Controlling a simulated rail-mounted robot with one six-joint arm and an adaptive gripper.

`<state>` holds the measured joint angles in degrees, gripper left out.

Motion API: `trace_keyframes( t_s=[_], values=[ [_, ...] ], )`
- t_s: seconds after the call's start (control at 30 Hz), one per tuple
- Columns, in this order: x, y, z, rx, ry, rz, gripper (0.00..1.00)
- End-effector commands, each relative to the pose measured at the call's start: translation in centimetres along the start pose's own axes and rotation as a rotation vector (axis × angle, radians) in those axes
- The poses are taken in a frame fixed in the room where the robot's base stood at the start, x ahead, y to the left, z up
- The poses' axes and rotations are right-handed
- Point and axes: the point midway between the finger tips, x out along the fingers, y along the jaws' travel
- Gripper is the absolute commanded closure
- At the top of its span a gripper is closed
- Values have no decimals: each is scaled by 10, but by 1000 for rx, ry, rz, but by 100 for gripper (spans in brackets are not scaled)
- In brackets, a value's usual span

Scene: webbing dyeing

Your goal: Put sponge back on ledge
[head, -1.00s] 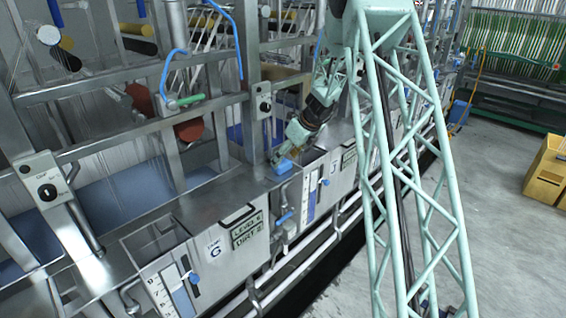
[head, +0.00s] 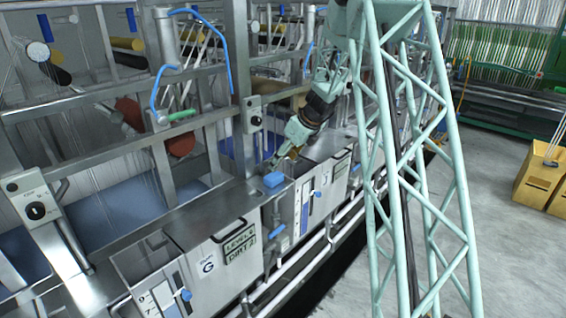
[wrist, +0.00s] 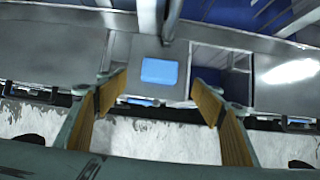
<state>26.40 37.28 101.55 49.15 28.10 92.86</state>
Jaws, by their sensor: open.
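The sponge (head: 274,180) is a small blue block lying on the grey metal ledge (head: 213,216) beside an open tank compartment. In the wrist view the sponge (wrist: 159,71) lies flat on the ledge, centred beyond and between my two fingers. My gripper (head: 275,162) is just behind the sponge in the head view. In the wrist view my gripper (wrist: 160,84) has its tan-padded fingers wide apart with nothing between them. The sponge shows whole there, with a visible gap to both fingers.
A grey control box (head: 252,114) on an upright post stands close to my gripper. Open tank compartments break the ledge on both sides. Pipes and blue-handled valves (head: 277,231) run along the tank fronts.

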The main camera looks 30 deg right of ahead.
Motion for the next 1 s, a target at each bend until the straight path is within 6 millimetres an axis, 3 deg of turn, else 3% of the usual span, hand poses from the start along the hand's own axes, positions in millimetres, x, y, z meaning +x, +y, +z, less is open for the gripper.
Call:
trace_keyframes(
  t_s=[0.63,0.83,1.0],
  values=[
    [-5,5,3,-22,0,2,39],
    [-26,25,12,-111,0,9,39],
    [-54,55,21,-240,2,22,39]
  ],
)
